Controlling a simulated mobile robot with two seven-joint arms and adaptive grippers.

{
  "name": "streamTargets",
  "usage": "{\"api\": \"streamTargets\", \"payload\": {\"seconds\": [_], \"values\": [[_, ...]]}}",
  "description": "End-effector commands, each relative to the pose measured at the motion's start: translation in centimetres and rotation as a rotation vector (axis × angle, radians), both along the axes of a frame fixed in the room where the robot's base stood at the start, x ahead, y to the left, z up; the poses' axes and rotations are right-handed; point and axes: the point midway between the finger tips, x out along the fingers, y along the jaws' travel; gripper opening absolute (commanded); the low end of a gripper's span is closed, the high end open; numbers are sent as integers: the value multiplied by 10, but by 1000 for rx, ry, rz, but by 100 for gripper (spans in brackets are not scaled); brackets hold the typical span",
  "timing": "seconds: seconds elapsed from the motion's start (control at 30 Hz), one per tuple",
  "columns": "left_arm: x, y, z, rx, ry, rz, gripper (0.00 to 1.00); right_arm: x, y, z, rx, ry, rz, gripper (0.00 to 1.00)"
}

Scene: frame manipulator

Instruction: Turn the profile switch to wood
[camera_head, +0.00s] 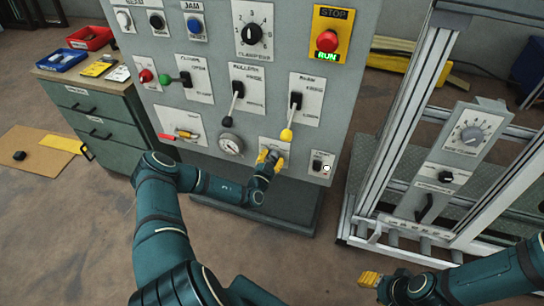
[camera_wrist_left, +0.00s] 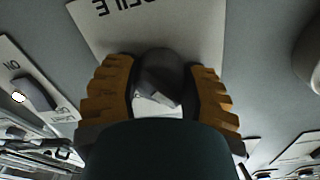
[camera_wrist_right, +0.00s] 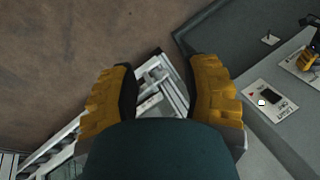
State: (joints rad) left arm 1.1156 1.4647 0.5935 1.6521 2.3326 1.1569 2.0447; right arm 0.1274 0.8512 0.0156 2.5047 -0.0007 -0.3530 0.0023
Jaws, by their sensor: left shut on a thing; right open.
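The profile switch (camera_wrist_left: 158,68) is a dark rounded knob on a pale label plate (camera_wrist_left: 205,30), whose upside-down lettering partly shows in the left wrist view. My left gripper (camera_head: 270,157) is at the bottom of the grey panel (camera_head: 205,110), its yellow fingers shut on either side of that knob. In the head view the gripper covers most of the knob and its plate (camera_head: 279,147). The wood marking and the knob's setting cannot be read. My right gripper (camera_head: 369,279) is open and empty, low over the floor at the right; its fingers are apart in the right wrist view (camera_wrist_right: 163,85).
A small switch plate (camera_head: 322,163) sits just right of the left gripper, and a round gauge (camera_head: 231,145) to its left. Levers hang above, one yellow-tipped (camera_head: 287,134). A metal frame (camera_head: 385,140) with a dial box (camera_head: 470,134) stands right. A drawer cabinet (camera_head: 105,130) stands left.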

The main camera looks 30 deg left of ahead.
Motion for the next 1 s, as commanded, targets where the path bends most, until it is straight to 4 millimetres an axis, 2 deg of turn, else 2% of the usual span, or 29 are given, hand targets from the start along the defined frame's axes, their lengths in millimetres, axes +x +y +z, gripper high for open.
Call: {"api": "streamTargets", "payload": {"seconds": [0.4, 1.0], "values": [[-1, 1, 3, 371, 91, 2, 9, -6, 1, 33, 3, 14, 4, 47], [-1, 1, 3, 925, 224, 3, 9, 7, -2, 70, -4, -15, -19, 47]]}}
